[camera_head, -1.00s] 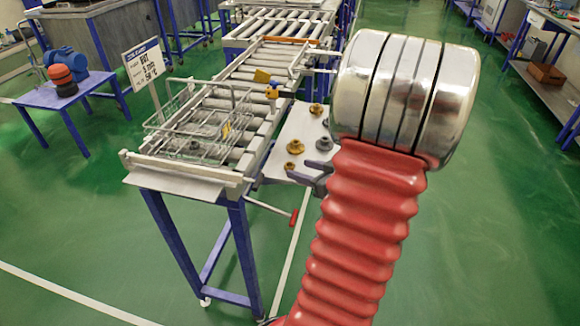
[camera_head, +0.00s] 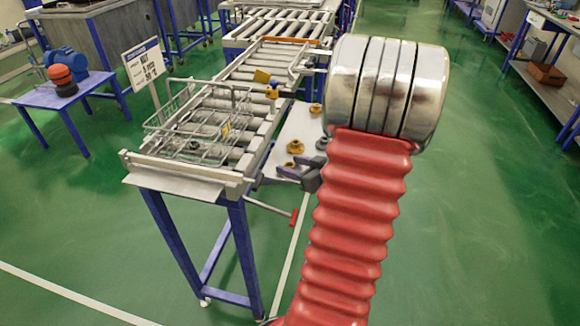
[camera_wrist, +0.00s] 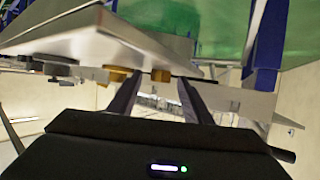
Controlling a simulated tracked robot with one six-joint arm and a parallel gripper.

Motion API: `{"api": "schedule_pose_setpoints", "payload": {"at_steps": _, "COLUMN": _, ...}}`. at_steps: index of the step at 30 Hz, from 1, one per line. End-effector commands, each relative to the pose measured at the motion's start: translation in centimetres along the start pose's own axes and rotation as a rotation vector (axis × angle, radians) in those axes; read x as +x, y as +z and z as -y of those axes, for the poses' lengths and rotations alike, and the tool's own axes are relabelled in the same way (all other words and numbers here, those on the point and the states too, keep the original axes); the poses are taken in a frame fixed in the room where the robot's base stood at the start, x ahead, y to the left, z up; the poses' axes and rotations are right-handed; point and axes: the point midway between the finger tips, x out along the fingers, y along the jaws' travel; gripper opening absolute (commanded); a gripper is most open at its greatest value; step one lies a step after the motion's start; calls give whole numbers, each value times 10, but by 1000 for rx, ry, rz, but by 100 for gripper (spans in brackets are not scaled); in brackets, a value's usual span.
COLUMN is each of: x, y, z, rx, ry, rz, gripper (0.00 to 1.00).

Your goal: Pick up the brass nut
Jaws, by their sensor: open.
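Brass nuts with flanged bases stand on a pale side plate (camera_head: 285,134): one at the back (camera_head: 316,108), one nearer the front (camera_head: 295,146), and a small one partly showing at the front edge (camera_head: 290,164). A dark grey nut (camera_head: 322,144) stands beside them, close to my arm. My gripper (camera_head: 284,174) is at the plate's front edge, open and empty. In the wrist view two brass nuts show along the plate's edge; one (camera_wrist: 160,75) appears between my open fingers (camera_wrist: 158,84), the other (camera_wrist: 118,74) by the left finger. Their exact distance is unclear.
A red-ended lever (camera_head: 294,217) sticks out below. A sign (camera_head: 142,64) and a blue table (camera_head: 60,96) stand at left. Green floor is open at right.

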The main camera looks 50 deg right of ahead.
Motion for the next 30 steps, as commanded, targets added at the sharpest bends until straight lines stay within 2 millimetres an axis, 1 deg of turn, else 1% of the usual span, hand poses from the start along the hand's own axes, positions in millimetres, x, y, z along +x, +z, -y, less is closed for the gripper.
{"api": "schedule_pose_setpoints", "payload": {"at_steps": 11, "x": 0, "y": 0, "z": 0, "rx": 0, "ry": 0, "rz": 0, "gripper": 45}}
{"api": "schedule_pose_setpoints", "payload": {"at_steps": 30, "x": 0, "y": 0, "z": 0, "rx": 0, "ry": 0, "rz": 0, "gripper": 0}}
